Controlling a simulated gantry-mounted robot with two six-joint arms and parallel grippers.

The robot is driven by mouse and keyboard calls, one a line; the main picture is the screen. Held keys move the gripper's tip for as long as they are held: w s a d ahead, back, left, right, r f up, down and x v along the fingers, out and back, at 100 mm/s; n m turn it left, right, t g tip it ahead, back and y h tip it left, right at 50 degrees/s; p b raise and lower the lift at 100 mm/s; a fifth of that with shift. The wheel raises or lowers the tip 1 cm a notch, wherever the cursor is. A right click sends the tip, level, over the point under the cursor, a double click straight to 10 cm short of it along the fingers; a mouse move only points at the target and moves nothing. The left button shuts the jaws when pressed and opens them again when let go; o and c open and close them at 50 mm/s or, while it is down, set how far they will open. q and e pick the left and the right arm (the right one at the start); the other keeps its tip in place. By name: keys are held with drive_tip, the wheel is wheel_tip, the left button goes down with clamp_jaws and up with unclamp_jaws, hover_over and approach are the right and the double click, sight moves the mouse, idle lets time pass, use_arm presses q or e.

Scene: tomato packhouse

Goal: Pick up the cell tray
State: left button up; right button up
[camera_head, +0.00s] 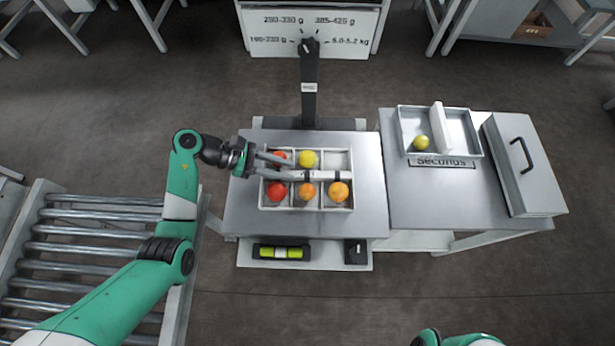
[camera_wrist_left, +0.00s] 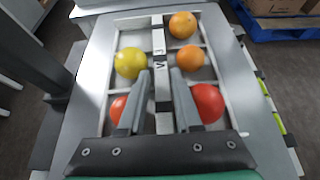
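The cell tray (camera_head: 336,208) is white and divided into cells, and sits on a steel-topped scale. Red, yellow and orange tomatoes fill most cells; the back right cell (camera_head: 336,160) is empty. A pale bar handle (camera_head: 318,175) with dark bands runs across its middle. My left gripper (camera_head: 286,168) is over the tray's left part. In the left wrist view its fingers (camera_wrist_left: 162,72) stand apart on either side of the handle (camera_wrist_left: 159,45), with narrow gaps visible. Contact with the handle is not seen. My right gripper is out of the head view; only a bit of that arm shows.
A dark scale post (camera_head: 309,90) rises behind the tray. To the right, a table holds a divided seconds tray (camera_head: 451,153) with one yellow-green tomato and a grey lidded box (camera_head: 523,165). A roller conveyor (camera_head: 85,250) is at left. A level (camera_head: 281,252) lies in front.

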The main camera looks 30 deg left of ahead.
sight(305, 174)
use_arm(q)
drive_tip(key=shift+w+d+f+b, duration=0.2)
drive_tip(key=shift+d+f+b, duration=0.05)
drive_tip(key=shift+b, duration=0.1)
drive_tip(key=b+x, duration=0.2)
drive_tip(key=x, duration=0.2)
drive_tip(key=shift+d+r, duration=0.15)
drive_tip(key=shift+d, duration=0.25)
drive_tip(key=shift+r, duration=0.1)
clamp_jaws()
